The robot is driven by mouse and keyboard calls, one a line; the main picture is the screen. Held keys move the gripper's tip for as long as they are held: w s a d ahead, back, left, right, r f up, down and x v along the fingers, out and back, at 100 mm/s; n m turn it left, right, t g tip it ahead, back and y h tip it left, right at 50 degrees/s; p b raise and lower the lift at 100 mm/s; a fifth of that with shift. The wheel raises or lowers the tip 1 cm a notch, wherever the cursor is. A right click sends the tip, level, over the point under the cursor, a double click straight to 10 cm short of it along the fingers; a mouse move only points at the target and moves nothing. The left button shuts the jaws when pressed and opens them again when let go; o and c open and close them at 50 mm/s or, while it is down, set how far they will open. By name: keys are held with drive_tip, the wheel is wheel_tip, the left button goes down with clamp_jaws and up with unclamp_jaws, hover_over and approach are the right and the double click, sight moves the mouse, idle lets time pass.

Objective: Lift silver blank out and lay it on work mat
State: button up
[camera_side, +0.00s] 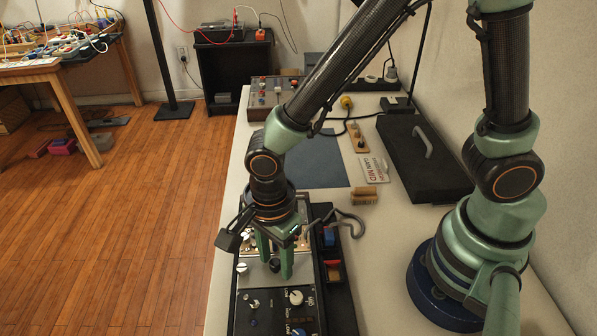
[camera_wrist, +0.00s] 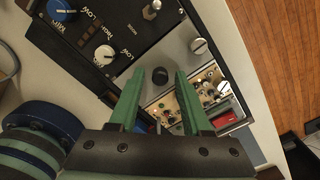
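The silver blank (camera_side: 252,281) is a plain metal panel set in the synth case (camera_side: 318,285), with a slotted screw and a round black knob (camera_wrist: 160,76). It also shows in the wrist view (camera_wrist: 184,48). My gripper (camera_side: 274,270) points down over the blank. In the wrist view its green fingers (camera_wrist: 159,74) are apart, one on each side of the knob, with gaps between. Nothing is held. The work mat, taken to be the blue-grey sheet (camera_side: 318,168), lies flat and bare behind the case; my arm hides part of it.
Knobbed modules (camera_wrist: 105,45) and a gold circuit board (camera_wrist: 185,104) flank the blank. A small parts tray (camera_side: 331,262) and a curved hook-like thing (camera_side: 350,222) are to the right. A wooden block (camera_side: 364,196), sign card (camera_side: 374,170) and black lidded case (camera_side: 420,160) stand near the mat.

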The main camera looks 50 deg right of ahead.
sight(276, 261)
clamp_jaws()
drive_tip(key=shift+r, duration=0.1)
wheel_tip(276, 261, up, 23)
drive_tip(key=shift+r, duration=0.15)
idle(1.0)
idle(0.4)
